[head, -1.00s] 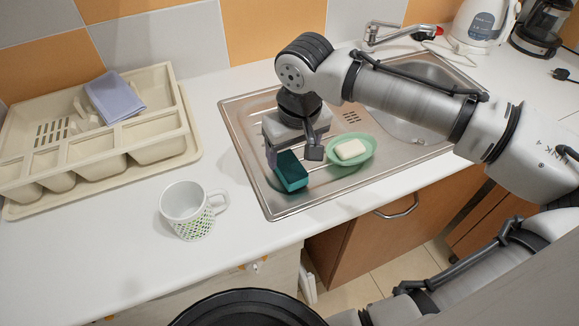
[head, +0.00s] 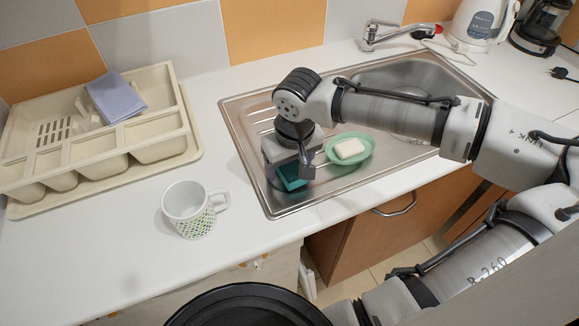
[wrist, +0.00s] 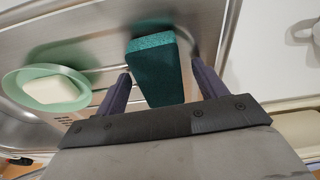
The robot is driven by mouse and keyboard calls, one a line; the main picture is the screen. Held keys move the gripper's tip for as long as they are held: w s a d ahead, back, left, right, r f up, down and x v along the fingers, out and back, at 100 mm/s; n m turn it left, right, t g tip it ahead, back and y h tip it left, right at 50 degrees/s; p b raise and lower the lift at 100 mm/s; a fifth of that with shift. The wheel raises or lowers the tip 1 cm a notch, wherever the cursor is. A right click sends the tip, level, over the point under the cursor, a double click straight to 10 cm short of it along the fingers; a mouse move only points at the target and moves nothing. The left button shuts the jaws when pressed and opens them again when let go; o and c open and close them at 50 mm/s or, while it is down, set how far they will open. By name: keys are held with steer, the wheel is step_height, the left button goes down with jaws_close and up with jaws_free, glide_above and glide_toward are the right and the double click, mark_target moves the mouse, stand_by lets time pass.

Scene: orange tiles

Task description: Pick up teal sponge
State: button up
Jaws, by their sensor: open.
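The teal sponge (head: 290,176) sits on the drainboard of the metal sink, partly hidden by my gripper in the head view. In the wrist view the teal sponge (wrist: 155,72) lies between the two open fingers, with a gap to the finger on each side. My gripper (wrist: 160,84) points down over it, open and holding nothing. In the head view my gripper (head: 290,168) is low over the drainboard, with a finger on either side of the sponge.
A green soap dish (head: 368,157) with a white soap bar (head: 349,149) stands close to the right of my gripper. A dotted mug (head: 190,212) is on the counter at left. A cream cutlery tray (head: 140,135) holds a folded cloth (head: 115,97). The faucet (head: 385,36) is behind the sink.

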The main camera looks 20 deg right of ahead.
mark_target(289, 164)
steer(key=shift+f, duration=0.15)
steer(key=c, duration=1.1)
steer(key=shift+o, duration=0.2)
steer(key=shift+r, duration=0.2)
step_height(289, 164, up, 20)
steer(key=b, duration=0.1)
steer(key=shift+b, duration=0.3)
steer(key=shift+o, duration=1.3)
steer(key=shift+c, duration=0.8)
steer(key=shift+w+f, duration=0.1)
